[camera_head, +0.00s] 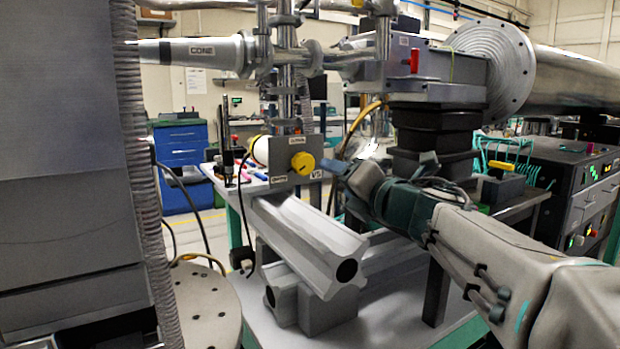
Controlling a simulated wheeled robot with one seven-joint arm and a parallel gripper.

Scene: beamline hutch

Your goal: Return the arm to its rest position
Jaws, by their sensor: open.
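My arm comes in from the lower right and reaches toward the middle of the view. My gripper (345,163) is at its end, small and partly blurred, with its jaws apart and nothing seen between them. It is just right of a yellow round knob (302,162) on a grey block labelled V5. A gap shows between the knob and the gripper. The fingertips are partly hard to make out against the cluttered background.
A grey metal rail (305,240) lies below the knob block. A dark bellows stack (433,135) and a large flanged tube (495,68) stand close behind and above my arm. An instrument rack (590,190) is at right. A grey cabinet (60,150) fills the left.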

